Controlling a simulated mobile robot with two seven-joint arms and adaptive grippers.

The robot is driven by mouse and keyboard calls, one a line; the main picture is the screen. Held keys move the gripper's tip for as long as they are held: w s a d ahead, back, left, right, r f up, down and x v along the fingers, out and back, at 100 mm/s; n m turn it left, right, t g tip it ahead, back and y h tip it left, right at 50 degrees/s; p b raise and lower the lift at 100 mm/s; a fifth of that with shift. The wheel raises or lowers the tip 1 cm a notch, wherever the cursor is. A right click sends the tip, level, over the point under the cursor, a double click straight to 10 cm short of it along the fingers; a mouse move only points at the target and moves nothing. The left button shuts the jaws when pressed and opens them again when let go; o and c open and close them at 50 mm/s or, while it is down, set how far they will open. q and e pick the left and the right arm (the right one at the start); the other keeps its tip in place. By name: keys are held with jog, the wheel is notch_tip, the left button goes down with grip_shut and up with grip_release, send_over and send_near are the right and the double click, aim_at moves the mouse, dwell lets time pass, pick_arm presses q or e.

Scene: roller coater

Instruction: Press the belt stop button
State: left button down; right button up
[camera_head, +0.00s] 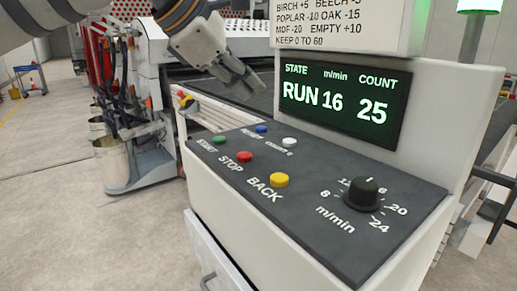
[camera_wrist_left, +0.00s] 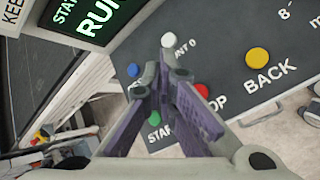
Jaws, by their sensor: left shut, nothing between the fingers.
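The red button (camera_head: 244,157) labelled STOP sits on the dark sloping panel (camera_head: 320,232), between the green START button (camera_head: 219,140) and the yellow BACK button (camera_head: 279,180). My left gripper (camera_head: 254,84) is shut and empty, above and behind the buttons, apart from the red one. In the left wrist view my shut fingers (camera_wrist_left: 168,62) cover part of the STOP label, and the red button (camera_wrist_left: 202,90) shows just right of them. The display (camera_head: 343,103) reads RUN, 16 m/min, count 25. My right gripper is not in view.
A blue button (camera_head: 261,129) and a white button (camera_head: 289,142) sit behind the red one. A black speed knob (camera_head: 362,193) stands at the panel's right. The upright display housing rises behind the panel. Air above the front buttons is clear.

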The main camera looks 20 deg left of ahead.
aim_at(246, 156)
pick_arm(q)
jog(key=shift+s+a+f, duration=0.1)
jog(key=shift+s, duration=0.1)
jog(key=shift+f, duration=4.35)
jog(key=shift+f, duration=0.1)
jog(key=shift+w+f, duration=0.1)
jog(key=shift+f, duration=0.25)
jog(key=shift+f, duration=0.5)
jog(key=shift+r, duration=0.9)
